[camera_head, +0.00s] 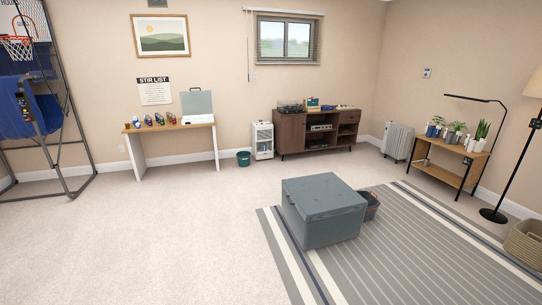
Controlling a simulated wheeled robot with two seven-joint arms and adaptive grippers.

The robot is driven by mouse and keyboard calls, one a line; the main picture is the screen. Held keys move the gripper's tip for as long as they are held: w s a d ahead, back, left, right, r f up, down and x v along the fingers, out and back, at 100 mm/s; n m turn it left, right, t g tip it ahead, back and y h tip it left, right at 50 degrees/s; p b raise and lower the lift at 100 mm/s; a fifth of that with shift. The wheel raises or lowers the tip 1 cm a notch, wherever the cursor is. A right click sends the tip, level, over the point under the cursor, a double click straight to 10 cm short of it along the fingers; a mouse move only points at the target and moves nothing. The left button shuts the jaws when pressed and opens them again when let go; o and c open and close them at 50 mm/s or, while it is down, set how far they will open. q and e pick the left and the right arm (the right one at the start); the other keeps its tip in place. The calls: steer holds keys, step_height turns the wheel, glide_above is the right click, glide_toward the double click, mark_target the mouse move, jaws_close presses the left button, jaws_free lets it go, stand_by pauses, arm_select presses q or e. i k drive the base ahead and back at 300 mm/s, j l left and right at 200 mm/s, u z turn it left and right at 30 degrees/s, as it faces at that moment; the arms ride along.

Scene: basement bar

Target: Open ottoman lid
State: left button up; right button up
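The ottoman (322,226) is a grey-blue box standing partly on the striped rug, right of the middle of the head view. Its flat lid (322,196) is closed on top. A small dark detail shows on its left side, too small to make out. Neither of my grippers shows in the head view, so whether they are open or shut is hidden.
The striped rug (385,262) covers the floor at right. A dark basket (371,207) stands close behind the ottoman's right side. Bare carpet (170,240) is free left of it. A wooden cabinet (290,134) and a bench (170,127) line the back wall.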

mark_target(317, 198)
steer(key=i+u, duration=0.1)
steer(key=i, duration=0.7)
steer(key=i+j+z, duration=0.1)
steer(key=i+z, duration=0.35)
steer(key=i, duration=0.4)
steer(key=i+z, duration=0.45)
steer(key=i, duration=0.6)
steer(key=i+l+u, duration=0.15)
steer(key=i, duration=0.25)
steer(key=i+l+u, duration=0.2)
steer(key=i, duration=0.2)
steer(key=i+l+u, duration=0.15)
steer(key=i+l, duration=0.15)
steer(key=i, duration=0.1)
